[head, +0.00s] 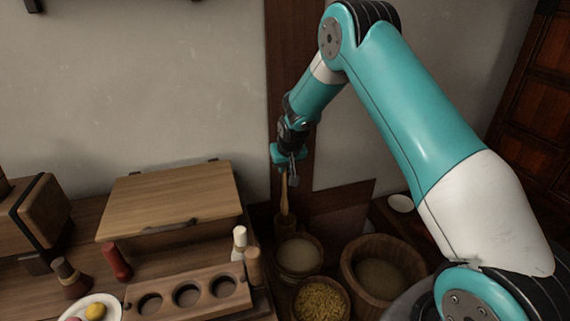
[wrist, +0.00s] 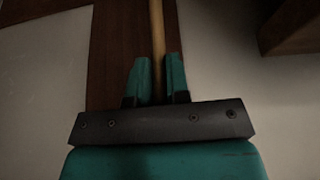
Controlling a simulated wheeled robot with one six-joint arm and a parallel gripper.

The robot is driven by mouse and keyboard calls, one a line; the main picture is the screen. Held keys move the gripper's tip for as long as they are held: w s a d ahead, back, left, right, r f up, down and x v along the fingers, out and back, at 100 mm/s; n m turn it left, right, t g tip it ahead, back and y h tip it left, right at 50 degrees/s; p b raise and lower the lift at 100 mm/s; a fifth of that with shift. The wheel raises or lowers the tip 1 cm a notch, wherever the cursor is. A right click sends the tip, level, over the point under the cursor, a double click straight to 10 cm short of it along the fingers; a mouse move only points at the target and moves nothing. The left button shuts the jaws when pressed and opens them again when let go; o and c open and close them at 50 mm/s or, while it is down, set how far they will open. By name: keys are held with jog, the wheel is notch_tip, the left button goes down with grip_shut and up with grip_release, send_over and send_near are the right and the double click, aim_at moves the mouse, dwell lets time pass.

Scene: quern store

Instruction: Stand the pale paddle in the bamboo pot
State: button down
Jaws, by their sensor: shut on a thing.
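My gripper (head: 288,172) points down by the back wall, shut on a slim tan wooden stick, the pale paddle (head: 284,195). The paddle hangs close to upright below the fingers. In the wrist view, the paddle (wrist: 157,35) runs between the two teal fingertips of my gripper (wrist: 158,80).
Close around the pot are a pale-filled round container (head: 299,274), a bowl of yellow grain (head: 321,300) and a wooden tub (head: 360,250). A white-topped bottle (head: 239,243), a three-hole rack (head: 187,296) and a lidded wooden box (head: 170,198) stand left.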

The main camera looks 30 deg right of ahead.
aim_at(285, 195)
jog(key=shift+f+b, duration=2.4)
jog(key=shift+f, duration=1.9)
jog(key=c, duration=1)
grip_release()
jog(key=shift+r, duration=0.1)
jog(key=p+v, duration=0.2)
jog(key=v, duration=1.5)
jog(key=shift+s+r, duration=0.1)
